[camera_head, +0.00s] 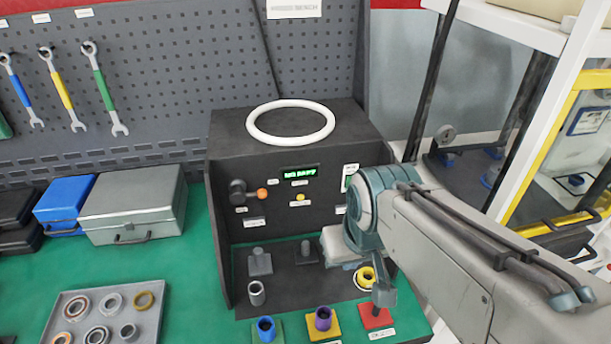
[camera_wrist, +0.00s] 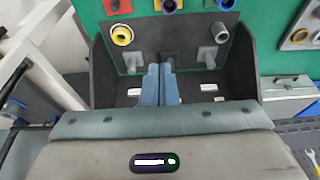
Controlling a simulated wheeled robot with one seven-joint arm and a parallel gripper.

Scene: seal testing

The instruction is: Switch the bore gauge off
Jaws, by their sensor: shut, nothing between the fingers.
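The bore gauge (camera_head: 292,225) is a black bench station with side walls and a small display with green text (camera_head: 299,172). My arm hides the panel's right part in the head view. The gauge's inside shows upside down in the wrist view, with grey posts (camera_wrist: 207,57) and white labels. My gripper (camera_wrist: 160,70) is shut and empty, its blue-grey fingers in front of the gauge. The fingertips are hidden in the head view; contact cannot be told.
A white ring (camera_head: 291,106) lies on the gauge's top. A tray of rings (camera_head: 70,334) and a grey case (camera_head: 150,195) lie left; a shelf frame stands right.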

